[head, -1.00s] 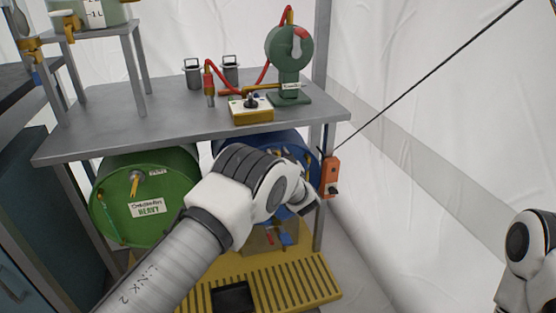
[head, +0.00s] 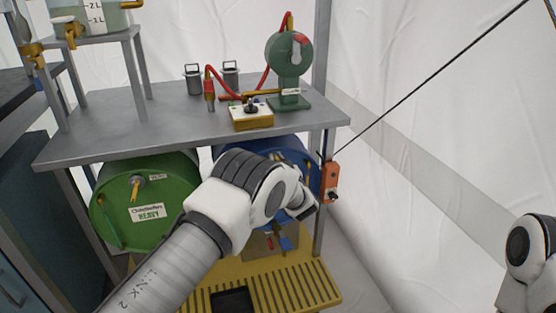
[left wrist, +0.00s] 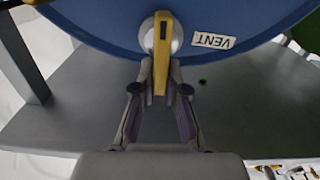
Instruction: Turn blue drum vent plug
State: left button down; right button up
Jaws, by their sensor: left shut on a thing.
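The blue drum (head: 285,143) lies on its side under the grey bench, mostly hidden behind my left arm in the head view. Its end face (left wrist: 100,18) fills the top of the left wrist view. The vent plug (left wrist: 162,50) has a yellow lever on a round silver fitting, beside a white VENT label (left wrist: 213,41). The lever points down in that picture, between my left fingers. My left gripper (left wrist: 161,88) is shut on the lever; it is mostly hidden by my wrist in the head view. My right arm shows at the right edge, its gripper out of view.
The bench top (head: 130,125) is close above my arm. An orange box (head: 331,181) hangs by the bench's right post. A yellow slatted base (head: 275,288) is below.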

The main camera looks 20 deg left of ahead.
pick_arm(q)
jog(key=n, duration=0.3)
jog(key=shift+s+a+r+p, duration=0.1)
jog(key=shift+a+r+p, duration=0.1)
jog(key=shift+a+p, duration=0.15)
jog(key=n, duration=0.3)
jog(key=shift+s+a+f+n, duration=0.2)
jog(key=shift+a+f+n, duration=0.1)
jog(key=shift+n, duration=0.1)
jog(key=n, duration=0.3)
jog(key=shift+s+a+f+n, duration=0.15)
jog(key=shift+a+f+n, duration=0.1)
jog(key=shift+n, duration=0.05)
jog(key=shift+s+a+f+n, duration=0.1)
jog(key=shift+f+n, duration=0.05)
jog(key=shift+n, duration=0.7)
jog(key=shift+f+n, duration=0.15)
jog(key=shift+n, duration=0.7)
jog(key=c, duration=1.2)
grip_release()
jog(key=shift+a+f, duration=0.1)
jog(key=shift+f, duration=0.1)
